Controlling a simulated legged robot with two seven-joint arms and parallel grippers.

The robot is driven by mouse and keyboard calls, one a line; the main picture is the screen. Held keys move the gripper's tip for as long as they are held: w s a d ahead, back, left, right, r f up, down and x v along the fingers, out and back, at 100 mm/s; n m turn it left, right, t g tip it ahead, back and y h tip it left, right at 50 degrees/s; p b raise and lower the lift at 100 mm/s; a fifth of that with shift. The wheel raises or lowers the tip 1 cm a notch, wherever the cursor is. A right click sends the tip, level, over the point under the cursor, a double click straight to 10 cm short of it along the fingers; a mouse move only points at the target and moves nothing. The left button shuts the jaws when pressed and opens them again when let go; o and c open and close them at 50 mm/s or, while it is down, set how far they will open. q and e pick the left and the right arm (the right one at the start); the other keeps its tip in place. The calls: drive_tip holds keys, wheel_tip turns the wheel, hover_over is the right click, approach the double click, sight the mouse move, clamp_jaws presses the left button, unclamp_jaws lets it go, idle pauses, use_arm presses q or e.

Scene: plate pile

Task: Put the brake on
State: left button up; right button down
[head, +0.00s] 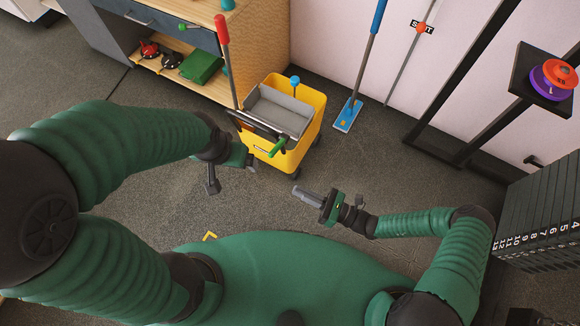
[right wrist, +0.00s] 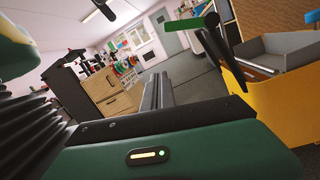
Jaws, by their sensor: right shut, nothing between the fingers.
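A yellow mop bucket (head: 312,113) on dark casters (head: 295,173) stands ahead of me, with a grey wringer (head: 276,110) on top. A green-gripped handle (head: 277,148) sticks out at its front; in the right wrist view this green grip (right wrist: 190,22) is at the top, on a dark lever. I cannot make out which part is the brake. My right gripper (head: 300,192) is shut and empty, in front of the bucket and apart from it; its fingers (right wrist: 158,92) show in the wrist view. My left gripper (head: 231,173) is open and empty, left of the bucket's front.
A red-topped pole (head: 224,50) rises at the bucket's left. A wooden bench (head: 262,40) with a shelf stands behind. A blue mop (head: 348,115) leans at the wall. A dark rack (head: 540,80) and a weight stack (head: 540,205) are on the right. Floor in front is clear.

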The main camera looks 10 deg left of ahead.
sight(278, 147)
use_arm(q)
drive_tip(key=shift+x, duration=0.8)
use_arm(e)
drive_tip(key=w+f+m+t, duration=0.2)
drive_tip(key=m+t, duration=0.1)
drive_tip(key=shift+d+t, duration=0.15)
drive_tip(key=shift+t, duration=0.15)
use_arm(q)
drive_tip(key=shift+d, duration=0.1)
drive_tip(key=shift+s+b+x, duration=0.25)
drive_tip(key=shift+b+x, duration=0.95)
drive_tip(key=shift+b, duration=0.3)
use_arm(e)
drive_tip(key=w+a+r, duration=0.5)
drive_tip(key=a+r, duration=0.1)
drive_tip(key=a, duration=0.2)
drive_tip(key=shift+w+a, duration=0.15)
drive_tip(key=shift+w, duration=0.05)
